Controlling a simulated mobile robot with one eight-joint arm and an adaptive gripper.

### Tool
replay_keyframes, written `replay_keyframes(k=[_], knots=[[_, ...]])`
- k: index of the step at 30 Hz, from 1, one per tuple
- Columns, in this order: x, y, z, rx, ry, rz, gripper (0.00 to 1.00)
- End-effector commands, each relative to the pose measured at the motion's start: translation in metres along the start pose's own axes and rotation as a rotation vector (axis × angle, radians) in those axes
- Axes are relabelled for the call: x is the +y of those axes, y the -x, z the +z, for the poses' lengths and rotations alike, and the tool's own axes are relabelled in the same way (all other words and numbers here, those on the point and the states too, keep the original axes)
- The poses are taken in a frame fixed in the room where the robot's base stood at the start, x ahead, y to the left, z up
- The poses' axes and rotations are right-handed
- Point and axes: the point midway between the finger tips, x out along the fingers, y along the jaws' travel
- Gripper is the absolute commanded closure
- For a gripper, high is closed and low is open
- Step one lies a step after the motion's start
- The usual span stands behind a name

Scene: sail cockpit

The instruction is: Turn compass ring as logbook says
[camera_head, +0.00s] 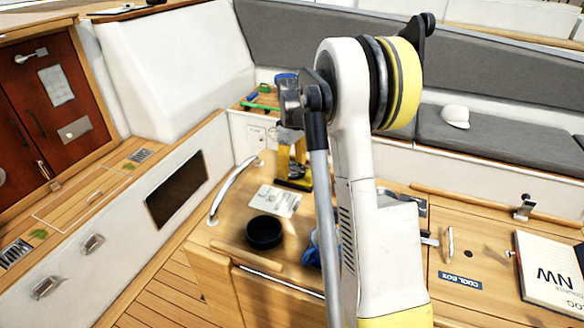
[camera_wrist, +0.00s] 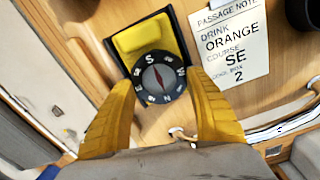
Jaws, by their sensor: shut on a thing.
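The compass (camera_wrist: 158,77) has a dark round ring with white letters and a red needle, in a yellow and black mount. In the wrist view, S is near the top and N near the bottom. My gripper (camera_wrist: 163,82) has its yellow fingers on either side of the ring and is shut on it. In the head view, my gripper (camera_head: 291,140) points down at the compass mount (camera_head: 293,183); the ring is hidden there. The open logbook (camera_head: 550,277) at right reads "LOG" and "NW".
A passage note (camera_wrist: 232,50) beside the compass reads drink orange, course SE and 2; it also shows in the head view (camera_head: 274,200). A black round holder (camera_head: 264,232) stands near it. A curved white rail (camera_head: 230,190) is at left.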

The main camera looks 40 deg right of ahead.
Motion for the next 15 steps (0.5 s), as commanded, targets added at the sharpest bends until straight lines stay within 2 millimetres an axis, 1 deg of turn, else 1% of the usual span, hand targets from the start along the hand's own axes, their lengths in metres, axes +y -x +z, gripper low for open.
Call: replay_keyframes(k=[8, 15], knots=[[0.0001, -0.0001, 0.0003, 0.000, -0.061, -0.001, 0.66], [0.0011, 0.0003, 0.0004, -0.001, -0.219, -0.001, 0.66]])
